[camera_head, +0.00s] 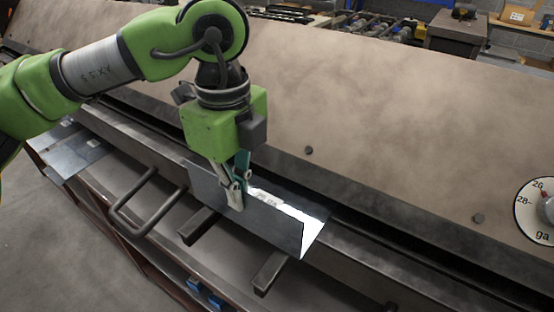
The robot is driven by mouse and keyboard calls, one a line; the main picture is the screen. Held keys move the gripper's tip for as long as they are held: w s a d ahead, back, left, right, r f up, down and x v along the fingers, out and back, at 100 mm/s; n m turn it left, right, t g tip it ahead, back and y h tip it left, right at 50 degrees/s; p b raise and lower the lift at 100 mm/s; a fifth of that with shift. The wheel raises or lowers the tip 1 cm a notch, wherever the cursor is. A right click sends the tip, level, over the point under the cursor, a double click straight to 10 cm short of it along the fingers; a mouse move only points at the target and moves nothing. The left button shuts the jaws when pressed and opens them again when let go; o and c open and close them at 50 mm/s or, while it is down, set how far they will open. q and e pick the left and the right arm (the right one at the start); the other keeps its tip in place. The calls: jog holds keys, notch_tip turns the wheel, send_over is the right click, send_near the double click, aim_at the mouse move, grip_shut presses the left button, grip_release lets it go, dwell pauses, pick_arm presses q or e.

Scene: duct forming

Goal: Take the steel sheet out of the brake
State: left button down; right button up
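The steel sheet (272,222) is at the front of the brake (370,120), below the brake's large tan upper face. It is bent: a dark grey flange stands up at the front, and a bright part with a printed label lies behind it. My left gripper (237,197) points down at the flange's upper edge. One pale finger is in front of the flange and a teal finger is behind it, so it looks shut on the sheet. The fingertip behind the flange is hidden. The sheet's rear edge by the brake's dark slot is hard to make out. My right gripper is not in view.
A bar handle (146,203) and short dark support arms (270,271) stick out at the brake's front. Flat metal sheets (70,152) lie at the left end. A gauge dial (533,211) is at the right. Open floor shows at lower left.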

pick_arm(q)
jog(key=s+a+b, duration=0.2)
jog(key=s+a, duration=0.1)
jog(key=s, duration=0.2)
jog(key=shift+a, duration=0.2)
